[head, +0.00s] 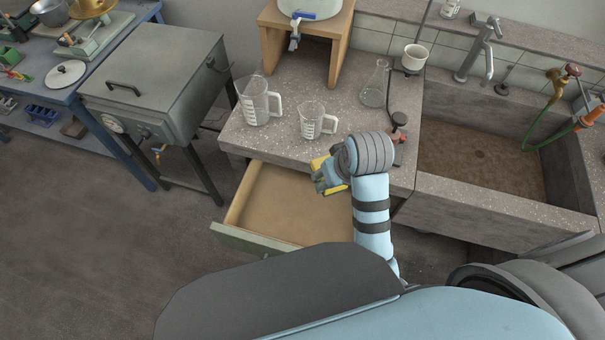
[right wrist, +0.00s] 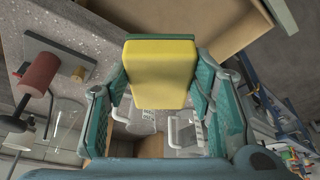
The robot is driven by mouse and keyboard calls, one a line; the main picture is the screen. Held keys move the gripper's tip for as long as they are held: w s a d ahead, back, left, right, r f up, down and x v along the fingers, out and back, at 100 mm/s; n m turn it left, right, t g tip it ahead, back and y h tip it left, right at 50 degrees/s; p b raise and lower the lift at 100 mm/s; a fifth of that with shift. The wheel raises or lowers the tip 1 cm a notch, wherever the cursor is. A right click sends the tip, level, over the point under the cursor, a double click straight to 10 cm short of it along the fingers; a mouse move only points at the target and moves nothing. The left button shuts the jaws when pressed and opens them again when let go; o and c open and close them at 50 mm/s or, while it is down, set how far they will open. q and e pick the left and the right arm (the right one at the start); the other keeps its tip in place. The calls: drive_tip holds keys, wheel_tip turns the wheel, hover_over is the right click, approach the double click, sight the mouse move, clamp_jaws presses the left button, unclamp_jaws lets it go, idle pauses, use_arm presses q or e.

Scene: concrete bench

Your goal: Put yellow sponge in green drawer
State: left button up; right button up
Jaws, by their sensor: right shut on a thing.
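The yellow sponge (head: 317,163) is in my right gripper (head: 326,177), with parts of it showing on either side of the fingers. In the right wrist view the sponge (right wrist: 160,72) sits between the two teal fingers, and the gripper is shut on it. The drawer (head: 236,237) with a grey-green front is pulled open under the bench. Its tan inside looks empty where it shows; my right arm hides its right part. The gripper and sponge are at the drawer's back right, by the bench's front edge. My left gripper is not in view.
On the bench stand a large measuring jug (head: 257,103), a smaller jug (head: 315,122), a glass flask (head: 375,86) and a burner-like stand (head: 399,119) with a white cup (head: 414,57). A sink (head: 480,165) is at the right. A grey metal box (head: 155,80) stands left.

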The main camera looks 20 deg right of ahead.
drive_tip(key=f, duration=0.1)
drive_tip(key=w+f+n+b, duration=0.1)
drive_tip(key=w+a+f+n+b, duration=0.1)
drive_tip(key=shift+f+y, duration=0.3)
drive_tip(key=shift+f, duration=0.1)
drive_tip(key=a+f+n+y+b, duration=0.1)
drive_tip(key=f+n+b, duration=0.2)
drive_tip(key=f, duration=0.5)
drive_tip(key=w+a+f+n+g+y+b, duration=0.1)
drive_tip(key=f+n+b, duration=0.2)
drive_tip(key=f+b, duration=0.2)
drive_tip(key=w+a+f+n+y+b, duration=0.1)
drive_tip(key=f+b, duration=0.3)
drive_tip(key=f, duration=0.7)
drive_tip(key=shift+w+f+n+g+b, duration=0.2)
drive_tip(key=shift+n+g+b, duration=0.2)
drive_tip(key=shift+n, duration=0.5)
drive_tip(key=f, duration=0.1)
drive_tip(key=f+b, duration=0.2)
drive_tip(key=f, duration=0.1)
drive_tip(key=shift+s+a, duration=0.1)
drive_tip(key=shift+s, duration=0.2)
drive_tip(key=shift+w+f, duration=0.1)
drive_tip(key=shift+f, duration=0.2)
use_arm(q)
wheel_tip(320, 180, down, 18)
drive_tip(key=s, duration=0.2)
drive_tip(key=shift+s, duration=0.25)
